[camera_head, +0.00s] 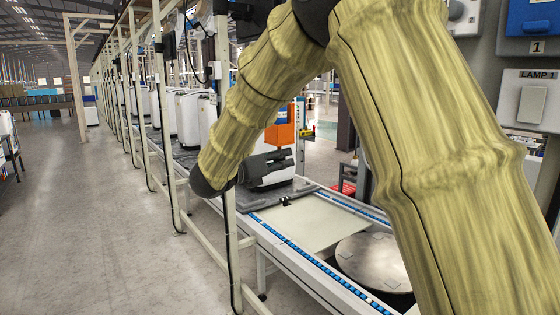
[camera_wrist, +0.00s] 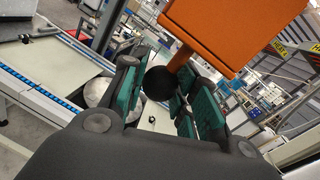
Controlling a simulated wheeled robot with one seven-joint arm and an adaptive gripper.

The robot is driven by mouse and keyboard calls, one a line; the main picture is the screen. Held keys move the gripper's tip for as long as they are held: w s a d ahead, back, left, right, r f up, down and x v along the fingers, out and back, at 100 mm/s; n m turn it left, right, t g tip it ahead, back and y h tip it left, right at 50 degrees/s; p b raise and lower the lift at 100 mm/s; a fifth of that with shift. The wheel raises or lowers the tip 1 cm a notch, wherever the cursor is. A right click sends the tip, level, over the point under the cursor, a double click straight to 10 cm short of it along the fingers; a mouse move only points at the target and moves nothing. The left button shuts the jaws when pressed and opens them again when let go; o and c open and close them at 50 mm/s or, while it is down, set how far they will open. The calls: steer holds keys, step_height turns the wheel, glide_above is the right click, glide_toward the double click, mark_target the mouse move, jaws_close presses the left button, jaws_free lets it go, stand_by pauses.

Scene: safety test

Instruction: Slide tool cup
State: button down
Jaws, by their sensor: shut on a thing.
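An orange box-like part (camera_wrist: 228,32) fills the top of the wrist view. A short orange stem (camera_wrist: 182,58) runs down from it to a round black knob (camera_wrist: 160,84). My gripper (camera_wrist: 158,98), with green finger pads, is shut on the black knob, one finger on each side. I cannot make out for sure which thing is the tool cup.
A conveyor with blue-dotted rails (camera_head: 310,270) runs below my arm. It carries a pale flat plate (camera_head: 312,222) and a round metal disc (camera_head: 372,262). White machine housings (camera_head: 190,118) stand behind. A control panel with a lamp switch (camera_head: 532,104) is at right.

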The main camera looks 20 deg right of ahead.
steer(key=c, duration=1.1)
jaws_free()
steer(key=v, duration=1.2)
steer(key=shift+f, duration=0.15)
